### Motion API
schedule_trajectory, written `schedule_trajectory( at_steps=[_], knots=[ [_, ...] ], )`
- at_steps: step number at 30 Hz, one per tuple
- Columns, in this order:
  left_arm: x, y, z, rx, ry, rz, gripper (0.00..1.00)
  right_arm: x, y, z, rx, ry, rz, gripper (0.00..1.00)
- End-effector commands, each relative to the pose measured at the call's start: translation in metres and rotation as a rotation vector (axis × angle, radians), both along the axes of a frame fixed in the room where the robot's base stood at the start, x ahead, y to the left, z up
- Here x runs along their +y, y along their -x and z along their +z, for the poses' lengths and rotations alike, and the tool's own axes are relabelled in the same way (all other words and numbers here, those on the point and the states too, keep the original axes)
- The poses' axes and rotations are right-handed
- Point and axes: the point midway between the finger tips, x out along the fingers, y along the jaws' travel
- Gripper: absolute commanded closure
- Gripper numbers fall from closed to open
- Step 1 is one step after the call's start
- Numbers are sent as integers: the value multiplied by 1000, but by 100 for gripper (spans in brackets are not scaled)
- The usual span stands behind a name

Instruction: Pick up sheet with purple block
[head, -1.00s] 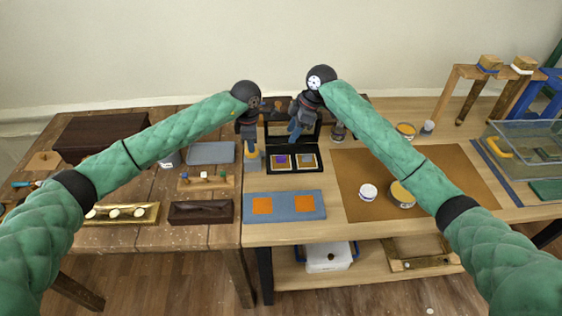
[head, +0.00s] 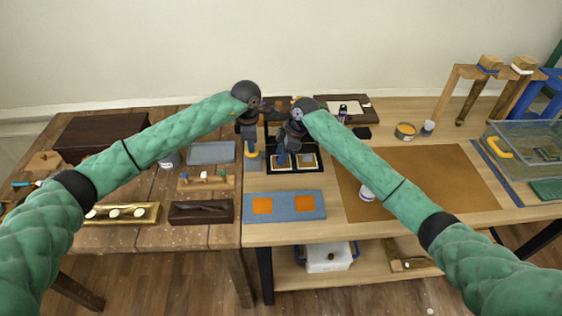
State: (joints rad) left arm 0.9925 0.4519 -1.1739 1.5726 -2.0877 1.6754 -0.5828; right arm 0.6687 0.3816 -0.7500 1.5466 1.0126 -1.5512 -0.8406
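A black case (head: 296,171) lies open near the middle, with two framed gold sheets inside. The right sheet (head: 307,161) is plainly visible. The left sheet (head: 278,164) is partly covered by my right gripper (head: 282,160), whose fingertips are over or at it. The purple block on the left sheet is hidden behind this gripper. Whether the gripper touches it, and whether its fingers are apart, I cannot tell. My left gripper (head: 250,146) points down left of the case, just above a yellow and grey-blue object; its finger state is unclear.
A blue board (head: 284,215) with two orange squares lies in front of the case. A brown mat (head: 430,175) lies to the right, with a white tub (head: 367,192) beside my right arm. A grey tray (head: 211,152) and a wooden holder (head: 206,184) stand left.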

Motion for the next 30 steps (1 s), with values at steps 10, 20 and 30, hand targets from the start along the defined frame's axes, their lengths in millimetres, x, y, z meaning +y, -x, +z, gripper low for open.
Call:
schedule_trajectory(
  at_steps=[10,20,30],
  knots=[
    [0,0,-1,1,-1,0,100,2,0,-5,-1,1,0,74],
    [0,0,-1,1,-1,0,100,2,0,-5,-1,0,0,100],
    [0,0,-1,1,-1,0,100,2,0,13,-3,-1,2,100]
  ],
)
